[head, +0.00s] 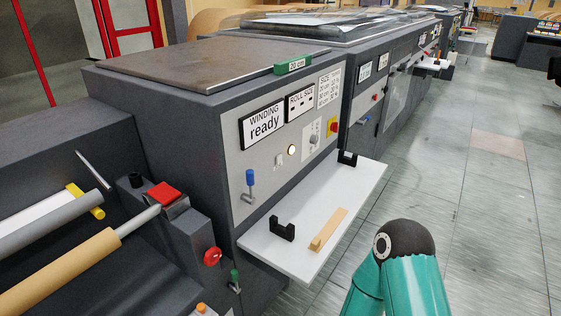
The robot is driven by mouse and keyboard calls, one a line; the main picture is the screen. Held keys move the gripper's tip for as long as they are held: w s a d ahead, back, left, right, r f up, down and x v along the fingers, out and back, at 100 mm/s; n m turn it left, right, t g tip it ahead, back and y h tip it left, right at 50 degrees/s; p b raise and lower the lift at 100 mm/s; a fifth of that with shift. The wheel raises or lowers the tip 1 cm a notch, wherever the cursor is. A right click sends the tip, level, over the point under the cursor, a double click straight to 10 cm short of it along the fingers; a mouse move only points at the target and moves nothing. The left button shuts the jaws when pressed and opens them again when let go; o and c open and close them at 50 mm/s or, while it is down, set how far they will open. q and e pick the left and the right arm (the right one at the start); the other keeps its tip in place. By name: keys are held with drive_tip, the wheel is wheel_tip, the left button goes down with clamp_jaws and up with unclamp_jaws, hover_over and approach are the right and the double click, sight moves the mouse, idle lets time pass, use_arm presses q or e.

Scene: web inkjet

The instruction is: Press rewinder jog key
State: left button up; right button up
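The rewinder (180,110) is a dark grey machine with a light control panel on its right-hand face. The panel has a small pale key (279,158), a lit round button (291,149), a dial (312,138), a red button on yellow (333,126) and a blue-handled lever (250,179). I cannot read any label that marks one of these as the jog key. A display (262,124) reads "WINDING ready". A teal arm link of mine is at the bottom right, apart from the panel. Neither gripper is in view.
A white shelf (320,212) juts out below the panel, with black brackets (282,228) and a wooden piece (327,230) on it. Rollers with a tan roll (60,275) are at the lower left. The floor (470,220) at the right is clear.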

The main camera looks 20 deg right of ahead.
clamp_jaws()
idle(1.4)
